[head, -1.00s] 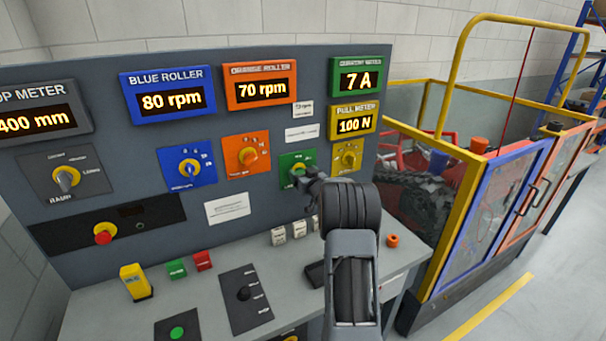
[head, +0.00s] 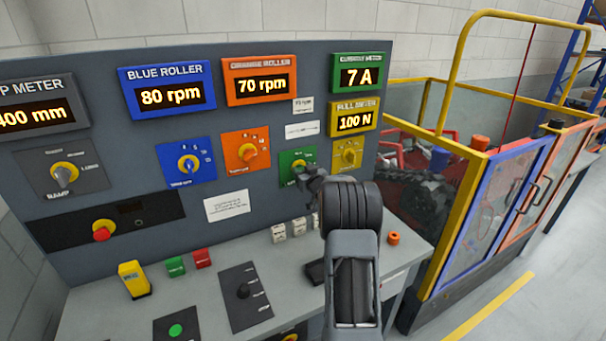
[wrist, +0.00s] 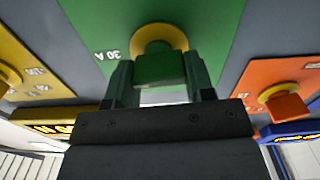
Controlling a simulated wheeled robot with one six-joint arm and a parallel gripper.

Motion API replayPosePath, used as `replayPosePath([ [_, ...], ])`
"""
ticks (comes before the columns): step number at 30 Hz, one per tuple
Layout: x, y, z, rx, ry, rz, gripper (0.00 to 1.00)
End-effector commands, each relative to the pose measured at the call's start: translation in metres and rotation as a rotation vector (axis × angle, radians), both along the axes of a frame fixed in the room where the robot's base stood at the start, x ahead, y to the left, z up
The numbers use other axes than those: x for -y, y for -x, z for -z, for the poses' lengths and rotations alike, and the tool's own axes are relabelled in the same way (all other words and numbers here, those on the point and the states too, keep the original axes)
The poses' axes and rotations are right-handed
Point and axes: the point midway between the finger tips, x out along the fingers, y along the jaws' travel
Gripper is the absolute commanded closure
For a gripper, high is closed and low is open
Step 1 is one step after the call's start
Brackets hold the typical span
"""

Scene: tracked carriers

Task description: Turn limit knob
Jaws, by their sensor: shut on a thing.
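The green panel (head: 293,156) carries a knob with a yellow round base, below the green meter (head: 360,73) reading 7 A. In the wrist view the green knob (wrist: 159,68) stands between the two fingers of my gripper (wrist: 160,78), which is shut on it. The label "30 A" shows beside the knob on the panel (wrist: 85,15). In the head view my gripper (head: 308,180) reaches the green panel and hides part of the knob.
A yellow knob (head: 349,155) is close on the right and an orange knob (head: 247,153) on the left. Blue (head: 188,164) and grey (head: 64,174) knobs are further left. A desk with buttons (head: 176,330) lies below; a fenced machine (head: 470,200) stands right.

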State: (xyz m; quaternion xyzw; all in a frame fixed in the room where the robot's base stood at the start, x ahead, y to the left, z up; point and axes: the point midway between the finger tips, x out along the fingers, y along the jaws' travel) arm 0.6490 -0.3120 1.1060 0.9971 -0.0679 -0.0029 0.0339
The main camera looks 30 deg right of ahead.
Motion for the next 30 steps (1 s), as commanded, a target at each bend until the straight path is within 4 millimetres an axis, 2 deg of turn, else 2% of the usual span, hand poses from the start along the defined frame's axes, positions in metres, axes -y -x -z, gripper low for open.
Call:
replayPosePath([
  [7,-0.0009,-0.0001,0.0074,-0.022,0.189,0.001,0.75],
  [30,-0.0041,-0.0005,0.0073,-0.123,0.914,0.001,0.75],
])
